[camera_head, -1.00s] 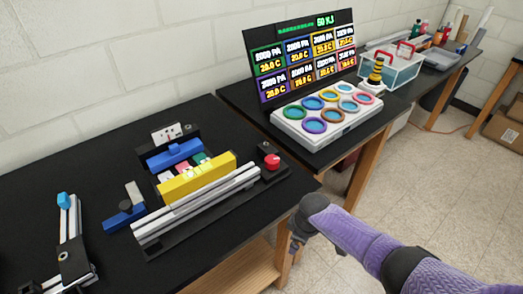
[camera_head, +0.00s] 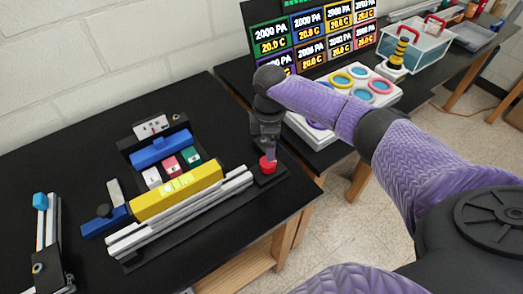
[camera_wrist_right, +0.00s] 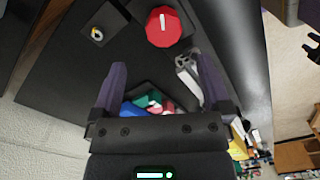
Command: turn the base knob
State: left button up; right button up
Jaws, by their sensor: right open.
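A red knob (camera_head: 267,165) with a white mark on its top sits on a small black block at the right end of the fixture on the near table. In the right wrist view the knob (camera_wrist_right: 163,27) lies just past the fingertips, centred between them. My right gripper (camera_head: 268,150) points down right above the knob, and its wrist partly covers the block. In the right wrist view my right gripper (camera_wrist_right: 162,64) has its two fingers wide apart with nothing between them. I cannot tell any contact with the knob. My left gripper is not seen.
The fixture's yellow bar (camera_head: 178,190) and pale rails (camera_head: 185,212) lie left of the knob. A blue-capped slide (camera_head: 41,215) stands far left. Behind, a white panel of coloured rings (camera_head: 372,86) and display board (camera_head: 310,40) are partly hidden by my arm.

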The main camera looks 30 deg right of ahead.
aim_at(268, 165)
jog(key=f+b, duration=0.1)
jog(key=f, duration=0.2)
jog(key=f+b, duration=0.1)
jog(key=f, duration=0.3)
jog(key=shift+s+a+f, duration=0.1)
jog(key=shift+s+f, duration=0.1)
jog(key=shift+f, duration=0.25)
jog(key=c, duration=1.3)
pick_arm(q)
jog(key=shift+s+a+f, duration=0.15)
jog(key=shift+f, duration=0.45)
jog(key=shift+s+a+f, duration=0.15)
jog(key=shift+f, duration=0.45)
